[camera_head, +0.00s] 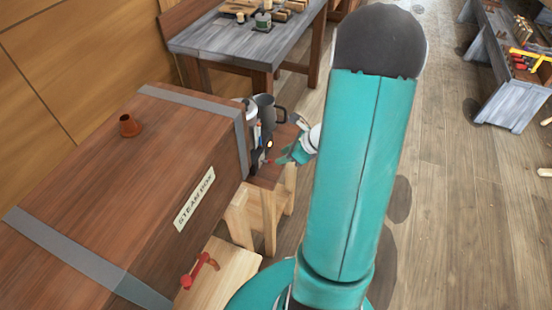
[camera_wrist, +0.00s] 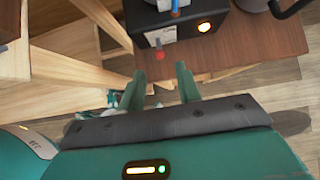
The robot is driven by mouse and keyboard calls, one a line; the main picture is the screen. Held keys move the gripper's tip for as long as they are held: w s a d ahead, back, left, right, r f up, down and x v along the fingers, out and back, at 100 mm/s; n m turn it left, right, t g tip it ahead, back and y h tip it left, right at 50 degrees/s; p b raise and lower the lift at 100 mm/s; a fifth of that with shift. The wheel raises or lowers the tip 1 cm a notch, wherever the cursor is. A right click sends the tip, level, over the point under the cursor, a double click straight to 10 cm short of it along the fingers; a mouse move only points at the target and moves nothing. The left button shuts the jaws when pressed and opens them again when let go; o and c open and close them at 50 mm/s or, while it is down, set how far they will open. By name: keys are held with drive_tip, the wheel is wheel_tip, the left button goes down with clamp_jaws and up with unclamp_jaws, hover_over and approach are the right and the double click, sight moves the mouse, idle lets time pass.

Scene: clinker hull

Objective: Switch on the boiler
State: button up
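The boiler (camera_wrist: 182,38) is a dark box on a brown wooden stand, at the top of the wrist view. In the head view the boiler (camera_head: 256,158) sits past the end of the steam box, partly hidden. My gripper (camera_wrist: 162,72) is open and empty, its two green fingertips apart just short of the switch. I cannot tell whether a finger touches it. In the head view my gripper (camera_head: 284,158) is beside the boiler.
The long wooden steam box (camera_head: 130,170) fills the left, with a red-handled item (camera_head: 198,268) below it. A grey jug (camera_head: 266,108) stands behind the boiler. A workbench (camera_head: 240,42) is at the back; open floor (camera_head: 450,200) lies right.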

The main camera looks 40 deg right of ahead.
drive_tip(key=v, duration=0.7)
drive_tip(key=shift+s+d, duration=0.1)
drive_tip(key=shift+d, duration=0.05)
idle(0.3)
